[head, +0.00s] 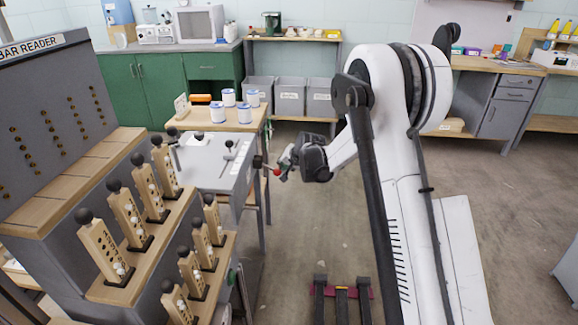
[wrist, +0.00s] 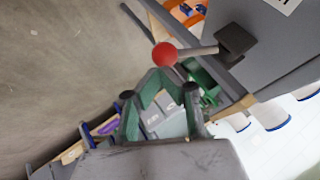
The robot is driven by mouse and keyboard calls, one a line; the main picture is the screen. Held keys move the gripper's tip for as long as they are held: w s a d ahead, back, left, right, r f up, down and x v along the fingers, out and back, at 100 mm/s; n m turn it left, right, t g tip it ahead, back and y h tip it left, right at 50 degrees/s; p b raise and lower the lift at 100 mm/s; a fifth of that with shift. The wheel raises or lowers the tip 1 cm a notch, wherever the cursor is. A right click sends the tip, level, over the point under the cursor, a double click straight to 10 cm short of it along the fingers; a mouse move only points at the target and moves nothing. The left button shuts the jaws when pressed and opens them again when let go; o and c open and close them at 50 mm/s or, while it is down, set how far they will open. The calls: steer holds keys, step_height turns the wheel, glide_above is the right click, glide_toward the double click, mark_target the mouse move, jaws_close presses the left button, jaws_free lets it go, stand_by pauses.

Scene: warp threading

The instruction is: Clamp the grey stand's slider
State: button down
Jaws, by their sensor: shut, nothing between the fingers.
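The grey stand (head: 205,165) is beside the wooden bench, with black-knobbed levers (head: 229,144) on its top. A red ball knob (head: 277,171) on a short rod sticks out from a dark block (head: 258,161) on its right side. In the wrist view, the red knob (wrist: 164,54), rod and dark block (wrist: 236,40) show clearly against the grey stand (wrist: 285,50). My gripper (wrist: 160,74) has green fingers that meet at their tips, empty. The tips appear just short of the red knob; I cannot tell whether they touch it. I cannot tell which part is the slider.
A grey rack (head: 60,240) with several wooden levers stands at the left. Blue-and-white cans (head: 245,113) stand on a wooden table behind the stand. Grey bins (head: 290,97) are under the back shelf.

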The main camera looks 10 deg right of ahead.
steer(key=shift+f, duration=0.25)
steer(key=shift+r, duration=0.1)
stand_by(0.4)
steer(key=s+d+r+p, duration=0.3)
steer(key=s+d+r, duration=0.3)
steer(key=r, duration=0.3)
steer(key=shift+s, duration=0.65)
steer(key=shift+r, duration=0.1)
